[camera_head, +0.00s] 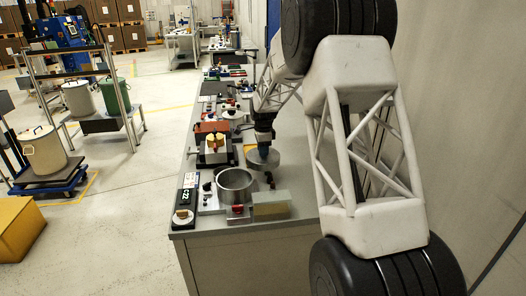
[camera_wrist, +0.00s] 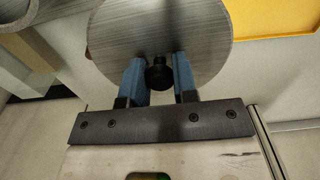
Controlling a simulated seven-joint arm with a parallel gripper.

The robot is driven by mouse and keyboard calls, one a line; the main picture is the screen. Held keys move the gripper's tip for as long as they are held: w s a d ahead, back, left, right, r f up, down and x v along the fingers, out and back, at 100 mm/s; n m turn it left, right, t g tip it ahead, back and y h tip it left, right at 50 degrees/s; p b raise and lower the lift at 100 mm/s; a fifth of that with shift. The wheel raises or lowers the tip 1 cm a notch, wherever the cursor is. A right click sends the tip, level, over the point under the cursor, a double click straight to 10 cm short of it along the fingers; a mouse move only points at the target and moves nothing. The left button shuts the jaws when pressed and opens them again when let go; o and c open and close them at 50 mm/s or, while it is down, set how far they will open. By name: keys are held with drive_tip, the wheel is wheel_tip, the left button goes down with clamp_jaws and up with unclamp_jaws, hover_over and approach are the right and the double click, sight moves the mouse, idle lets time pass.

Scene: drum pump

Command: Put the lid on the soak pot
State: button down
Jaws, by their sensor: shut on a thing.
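The lid is a round brushed-metal disc with a black knob. In the wrist view the lid (camera_wrist: 205,35) lies in front of my gripper (camera_wrist: 160,78), whose two blue fingers are shut on the black knob. In the head view the lid (camera_head: 262,160) is below my gripper (camera_head: 263,148), to the right of and behind the pot. The soak pot (camera_head: 237,187) is an open metal cylinder standing near the front of the bench. Part of the pot's rim shows at the upper left of the wrist view (camera_wrist: 35,40). I cannot tell whether the lid touches the bench.
A beige and grey block (camera_head: 270,206) stands just right of the pot, with a small red block (camera_head: 238,212) in front.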

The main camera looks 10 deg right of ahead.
drive_tip(key=shift+r, duration=1.3)
drive_tip(key=shift+s+a+r, duration=0.2)
drive_tip(key=shift+s+a, duration=0.15)
drive_tip(key=shift+a, duration=0.1)
drive_tip(key=s+a+r, duration=0.4)
drive_tip(key=s+a, duration=0.7)
drive_tip(key=s, duration=0.1)
drive_tip(key=shift+s+a+r, duration=0.15)
drive_tip(key=shift+a+r, duration=0.1)
drive_tip(key=shift+r, duration=0.05)
drive_tip(key=shift+f, duration=0.1)
drive_tip(key=shift+f, duration=0.9)
drive_tip(key=shift+f, duration=1.4)
idle(2.3)
